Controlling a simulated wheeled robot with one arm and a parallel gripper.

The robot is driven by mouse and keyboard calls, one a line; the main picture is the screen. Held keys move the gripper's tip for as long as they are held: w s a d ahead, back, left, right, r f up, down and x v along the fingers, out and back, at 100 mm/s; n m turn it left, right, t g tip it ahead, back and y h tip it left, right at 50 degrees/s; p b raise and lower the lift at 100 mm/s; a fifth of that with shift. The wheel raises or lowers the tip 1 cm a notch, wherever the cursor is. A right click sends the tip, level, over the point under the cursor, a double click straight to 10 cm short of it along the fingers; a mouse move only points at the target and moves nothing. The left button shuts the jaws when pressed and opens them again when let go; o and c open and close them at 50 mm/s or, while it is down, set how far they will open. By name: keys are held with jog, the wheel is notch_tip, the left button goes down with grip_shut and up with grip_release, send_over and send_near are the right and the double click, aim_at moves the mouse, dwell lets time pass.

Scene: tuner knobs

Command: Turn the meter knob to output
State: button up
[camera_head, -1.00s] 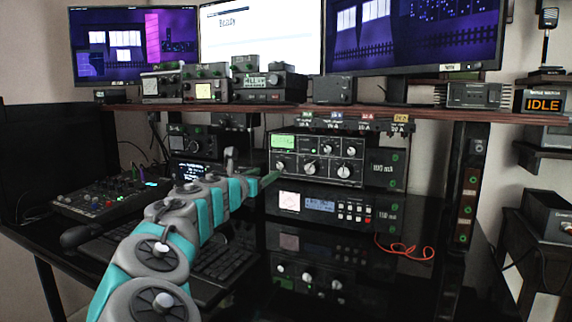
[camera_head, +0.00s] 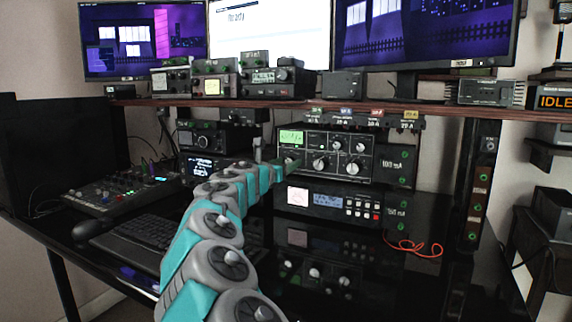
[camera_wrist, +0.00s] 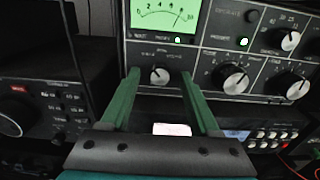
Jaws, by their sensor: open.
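The tuner (camera_head: 345,143) is a dark box with a lit green meter (camera_head: 291,138) and several knobs, standing under the shelf. In the wrist view the meter (camera_wrist: 165,14) is at the top. A small pale knob (camera_wrist: 158,76) sits below it, its pointer roughly upward; the lettering around it is too small to read surely. My gripper (camera_wrist: 160,88) is open, its two green fingers on either side of this knob in the picture. Whether they touch the panel I cannot tell. In the head view my gripper (camera_head: 283,166) is at the tuner's lower left and partly hides that knob.
A larger knob (camera_wrist: 233,79) and others lie to the right on the panel. A second radio (camera_wrist: 35,105) stands close on the left. A unit with a display (camera_head: 328,200) is below the tuner. A keyboard (camera_head: 145,240) and mixer (camera_head: 118,191) lie on the desk.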

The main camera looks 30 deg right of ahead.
grip_shut()
dwell(0.4)
jog(key=shift+f+m, duration=0.1)
jog(key=shift+m, duration=0.2)
jog(key=shift+w+m+b, duration=0.1)
jog(key=shift+m+b, duration=5.1)
jog(key=shift+m, duration=2.5)
